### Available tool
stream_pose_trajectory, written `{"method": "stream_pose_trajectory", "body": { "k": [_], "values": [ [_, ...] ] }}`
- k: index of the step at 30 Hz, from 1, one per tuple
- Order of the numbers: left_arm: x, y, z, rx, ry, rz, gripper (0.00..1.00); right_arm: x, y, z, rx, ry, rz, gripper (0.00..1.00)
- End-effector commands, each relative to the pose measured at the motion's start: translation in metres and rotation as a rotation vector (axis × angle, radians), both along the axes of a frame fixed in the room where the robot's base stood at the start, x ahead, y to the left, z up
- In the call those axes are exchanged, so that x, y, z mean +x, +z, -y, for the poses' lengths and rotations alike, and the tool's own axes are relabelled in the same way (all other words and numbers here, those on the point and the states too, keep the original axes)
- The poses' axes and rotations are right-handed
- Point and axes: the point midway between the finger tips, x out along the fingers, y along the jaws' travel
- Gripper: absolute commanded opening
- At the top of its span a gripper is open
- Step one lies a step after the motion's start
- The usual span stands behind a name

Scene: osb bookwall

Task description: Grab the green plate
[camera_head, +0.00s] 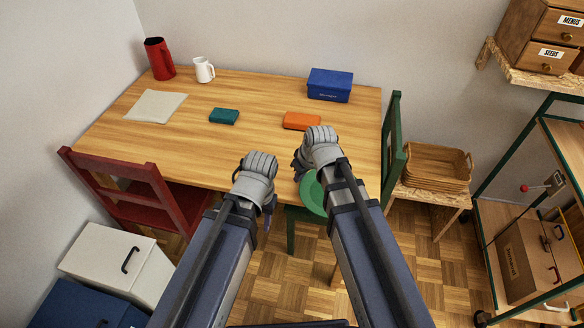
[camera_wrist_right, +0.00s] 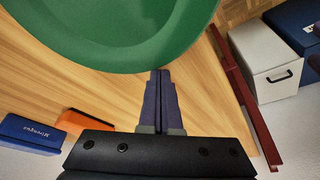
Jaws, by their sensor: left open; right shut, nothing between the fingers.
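The green plate (camera_head: 309,194) is at the near edge of the wooden table, partly hidden behind my right forearm in the head view. In the right wrist view the plate (camera_wrist_right: 125,35) is large at the top and cut off by the picture edge. My right gripper (camera_head: 298,170) is shut and empty. In the right wrist view its fingertips (camera_wrist_right: 160,75) lie by the plate's rim; whether they touch it I cannot tell. My left gripper (camera_head: 268,212) is open and empty, left of the plate, near the table's front edge.
The table (camera_head: 265,95) bears an orange box (camera_head: 300,121), a teal box (camera_head: 224,116), a blue box (camera_head: 329,86), a red jug (camera_head: 158,58), a white jug (camera_head: 203,70) and a cloth (camera_head: 155,106). A red chair (camera_head: 130,188) and a green chair (camera_head: 394,150) flank it.

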Motion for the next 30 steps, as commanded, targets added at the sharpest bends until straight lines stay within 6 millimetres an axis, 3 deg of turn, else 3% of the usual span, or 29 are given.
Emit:
{"method": "stream_pose_trajectory", "body": {
  "k": [14,22,24,30],
  "values": [
    [0.0,0.0,0.0,0.0,0.0,0.0,0.45,0.008,0.0,-0.003,0.0,0.001,0.0,0.0],
    [0.0,0.0,0.0,0.0,0.0,0.0,0.45,0.04,0.0,-0.017,-0.001,-0.002,-0.001,0.0],
    [0.0,0.018,0.0,0.0,0.0,0.0,0.45,0.03,0.018,-0.012,0.0,-0.003,-0.001,0.0],
    [0.0,0.05,0.0,0.0,0.001,0.0,0.45,0.02,0.05,-0.006,0.0,-0.003,-0.001,0.0]
  ]
}}
